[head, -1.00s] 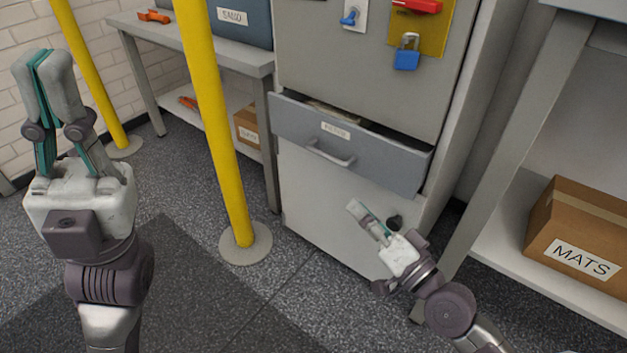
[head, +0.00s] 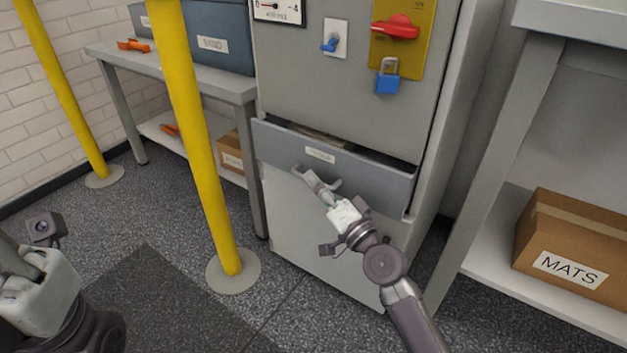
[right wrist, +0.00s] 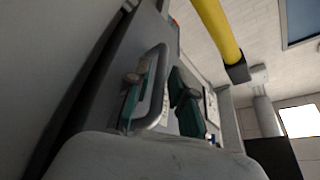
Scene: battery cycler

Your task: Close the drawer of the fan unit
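The fan unit (head: 350,125) is a grey cabinet with a drawer (head: 378,182) that stands partly pulled out, a dark gap showing above its labelled front. My right gripper (head: 317,182) is at the drawer front, over the handle, which it mostly hides in the head view. In the right wrist view the handle (right wrist: 157,62) is a grey loop. The fingers of my right gripper (right wrist: 160,98) are apart, one seen against the loop and one to its right; contact is unclear. My left gripper (head: 25,275) is at the lower left, its fingers partly cut off.
A yellow post (head: 202,140) stands left of the cabinet. A grey bench (head: 178,75) is behind it. On the right, a shelf unit (head: 500,150) holds a MATS box (head: 570,255). A blue padlock (head: 388,76) hangs on the cabinet's upper front. Floor before the cabinet is open.

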